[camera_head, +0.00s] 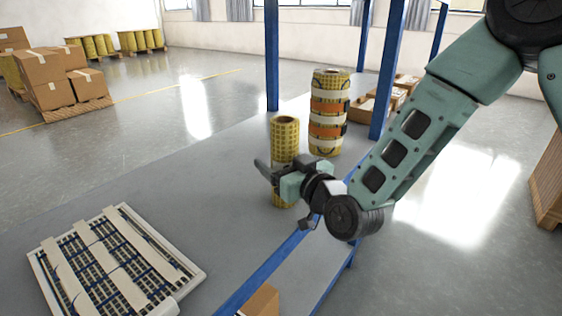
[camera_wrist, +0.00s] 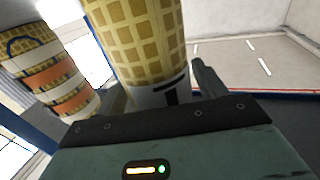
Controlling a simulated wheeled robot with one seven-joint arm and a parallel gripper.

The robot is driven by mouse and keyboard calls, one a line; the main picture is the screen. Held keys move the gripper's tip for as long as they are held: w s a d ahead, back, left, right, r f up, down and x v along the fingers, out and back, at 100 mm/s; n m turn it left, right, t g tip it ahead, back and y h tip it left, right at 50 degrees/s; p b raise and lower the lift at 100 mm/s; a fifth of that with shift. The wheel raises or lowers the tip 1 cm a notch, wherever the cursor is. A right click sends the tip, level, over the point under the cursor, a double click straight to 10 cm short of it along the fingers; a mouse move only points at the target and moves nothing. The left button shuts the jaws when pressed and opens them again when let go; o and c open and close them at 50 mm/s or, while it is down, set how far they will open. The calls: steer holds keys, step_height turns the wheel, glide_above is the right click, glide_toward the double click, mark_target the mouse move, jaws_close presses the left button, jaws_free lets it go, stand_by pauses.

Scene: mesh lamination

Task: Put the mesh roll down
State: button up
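The yellow mesh roll (camera_head: 285,132) stands upright on the grey table, its lower part partly hidden behind my gripper. My gripper (camera_head: 268,172) is at its lower half, with one dark finger reaching past its left side in the head view. The other finger is mostly hidden, but the fingers look spread around the roll.
A taller stack of yellow rolls with orange and white bands (camera_head: 329,112) stands just behind. A white slatted frame (camera_head: 113,265) lies at the table's front left. Blue posts (camera_head: 272,60) rise at the back edge. The table between frame and roll is clear.

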steer(key=shift+s, duration=0.1)
steer(key=p+v, duration=0.6)
steer(key=v, duration=0.3)
steer(key=shift+s+d+r, duration=0.2)
steer(key=shift+d+r, duration=0.15)
steer(key=shift+r, duration=0.05)
steer(key=shift+s+p, duration=0.1)
steer(key=shift+p, duration=0.45)
steer(key=p, duration=0.2)
steer(key=s+d+p, duration=0.1)
steer(key=p, duration=0.2)
steer(key=shift+s+f, duration=0.3)
steer(key=shift+f, duration=0.05)
